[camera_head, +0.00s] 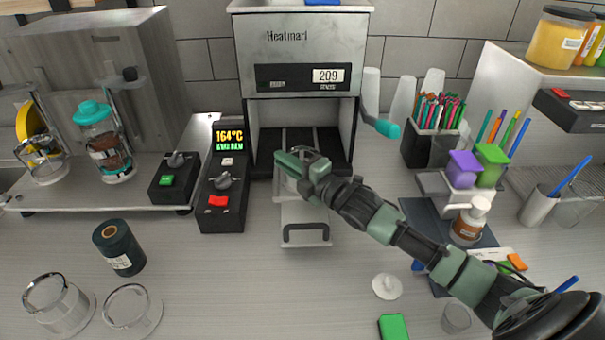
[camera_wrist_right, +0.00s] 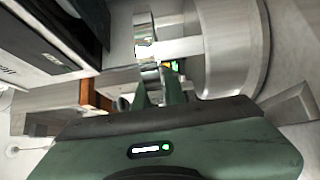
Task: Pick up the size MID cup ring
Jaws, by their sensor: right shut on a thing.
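My right gripper (camera_head: 303,168) is over the pulled-out tray (camera_head: 303,215) of the cup sealer (camera_head: 300,50), just in front of its opening. Its fingers are shut on a light grey round piece that looks like a cup ring, mostly hidden by the gripper in the head view. In the right wrist view this cup ring (camera_wrist_right: 230,45) shows large beyond the fingers (camera_wrist_right: 160,92). No size mark is readable on it. Two other clear or metal rings, a left ring (camera_head: 55,303) and a right ring (camera_head: 132,308), stand at the lower left of the counter. My left gripper is not in view.
A control box (camera_head: 222,185) reading 164°C stands left of the tray. A dark film roll (camera_head: 118,248) is at the left. A pump bottle (camera_head: 470,222) and purple and green boxes stand right, behind my arm. A white lid (camera_head: 387,286) lies in front.

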